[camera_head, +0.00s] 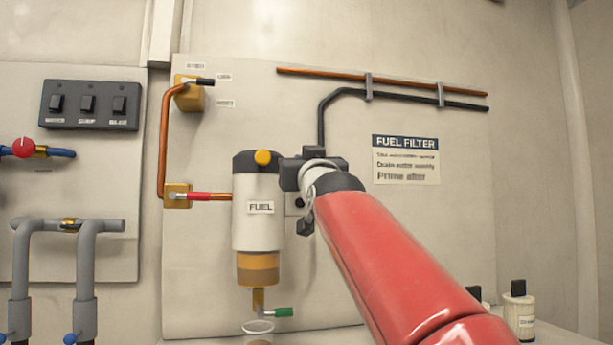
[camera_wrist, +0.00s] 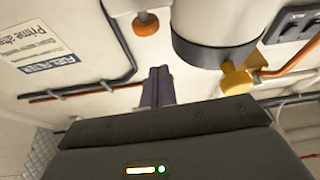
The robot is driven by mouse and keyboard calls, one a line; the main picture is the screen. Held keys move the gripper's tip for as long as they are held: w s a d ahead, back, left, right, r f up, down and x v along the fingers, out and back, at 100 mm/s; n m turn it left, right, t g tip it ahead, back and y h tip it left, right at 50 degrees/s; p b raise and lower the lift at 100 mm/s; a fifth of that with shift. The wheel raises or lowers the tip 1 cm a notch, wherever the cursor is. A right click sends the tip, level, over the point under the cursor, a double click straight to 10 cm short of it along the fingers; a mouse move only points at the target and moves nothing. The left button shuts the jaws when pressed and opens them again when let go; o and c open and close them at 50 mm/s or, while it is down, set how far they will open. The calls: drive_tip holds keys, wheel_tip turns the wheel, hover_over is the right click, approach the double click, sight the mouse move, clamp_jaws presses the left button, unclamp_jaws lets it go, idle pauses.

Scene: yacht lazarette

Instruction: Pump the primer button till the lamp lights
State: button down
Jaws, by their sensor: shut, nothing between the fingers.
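The fuel filter (camera_head: 258,212) is a white cylinder with a dark top cap and an amber lower bowl. My gripper (camera_head: 292,172) is just right of the cap, apart from the button, partly hiding the panel. In the wrist view its dark fingers (camera_wrist: 158,86) are together and empty. An orange round fitting (camera_wrist: 147,23) on the panel may be the lamp; I cannot tell whether it is lit.
A copper pipe (camera_head: 164,140) and red-handled valve (camera_head: 198,196) lie left of the filter. A black pipe (camera_head: 322,118) runs above my gripper. A green-handled drain (camera_head: 283,312) sits over a cup (camera_head: 258,327). Bottles (camera_head: 519,312) stand at lower right.

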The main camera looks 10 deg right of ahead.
drive_tip(key=b+v, duration=0.3)
drive_tip(key=v, duration=0.3)
drive_tip(key=shift+f+b, duration=0.25)
drive_tip(key=shift+b, duration=0.15)
drive_tip(key=shift+r, duration=0.1)
idle(0.4)
drive_tip(key=shift+w+d+r+m, duration=0.1)
drive_tip(key=shift+d+r+m, duration=0.25)
drive_tip(key=shift+r+m, duration=0.2)
drive_tip(key=shift+p, duration=0.3)
drive_tip(key=shift+r, duration=0.1)
